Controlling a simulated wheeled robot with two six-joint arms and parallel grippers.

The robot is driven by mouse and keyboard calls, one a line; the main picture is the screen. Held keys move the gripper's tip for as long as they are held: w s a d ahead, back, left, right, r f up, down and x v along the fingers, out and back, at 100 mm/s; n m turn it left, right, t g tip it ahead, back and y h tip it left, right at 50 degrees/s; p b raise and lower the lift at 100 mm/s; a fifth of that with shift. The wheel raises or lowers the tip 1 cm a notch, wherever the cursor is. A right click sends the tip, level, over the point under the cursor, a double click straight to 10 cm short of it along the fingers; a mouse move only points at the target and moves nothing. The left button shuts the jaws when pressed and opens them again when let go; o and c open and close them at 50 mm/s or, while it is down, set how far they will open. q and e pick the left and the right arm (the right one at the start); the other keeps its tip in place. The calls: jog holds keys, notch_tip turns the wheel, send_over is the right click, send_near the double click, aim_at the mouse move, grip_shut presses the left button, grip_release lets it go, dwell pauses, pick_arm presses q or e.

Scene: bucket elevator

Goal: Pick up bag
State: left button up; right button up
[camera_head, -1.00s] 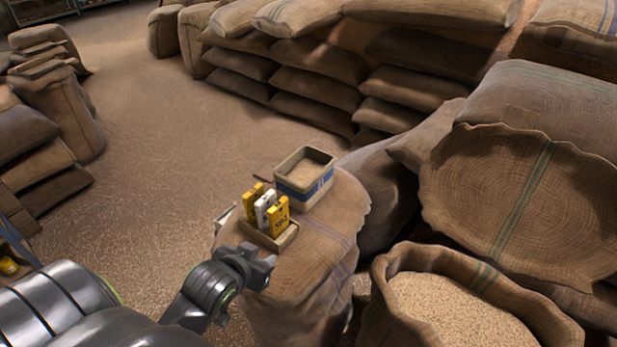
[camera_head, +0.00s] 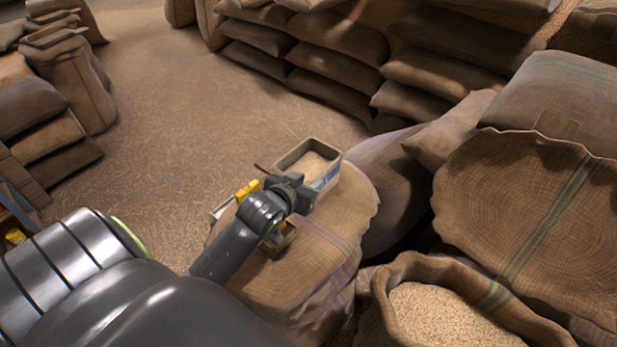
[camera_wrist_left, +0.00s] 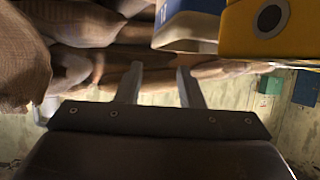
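In the head view, a small yellow packet (camera_head: 248,190) shows past my left gripper; the other small packets seen earlier are mostly hidden behind the gripper and arm. Their small tray (camera_head: 280,241) sits on a large upright burlap sack (camera_head: 318,270). My left gripper (camera_head: 295,188) is over the packets, near the blue-and-white grain box (camera_head: 308,160). In the left wrist view, its two fingers (camera_wrist_left: 160,84) are apart with nothing between them. A yellow packet (camera_wrist_left: 266,30) and the box (camera_wrist_left: 188,27) show above the fingers, toward the upper right. My right gripper is not in view.
An open sack of grain (camera_head: 440,315) and a large sack (camera_head: 530,220) stand at the right. Stacked sacks (camera_head: 330,60) line the back, with more at the left (camera_head: 45,135). Open floor (camera_head: 210,120) lies between.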

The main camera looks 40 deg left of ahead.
aim_at(325, 169)
pick_arm(q)
jog(key=shift+x, duration=5.2)
jog(key=shift+a+r, duration=0.1)
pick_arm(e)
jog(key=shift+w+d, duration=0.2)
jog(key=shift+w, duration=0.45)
pick_arm(q)
jog(key=shift+c, duration=0.2)
grip_shut()
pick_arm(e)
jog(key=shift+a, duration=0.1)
pick_arm(q)
jog(key=shift+w+r, duration=0.1)
jog(key=shift+r, duration=0.1)
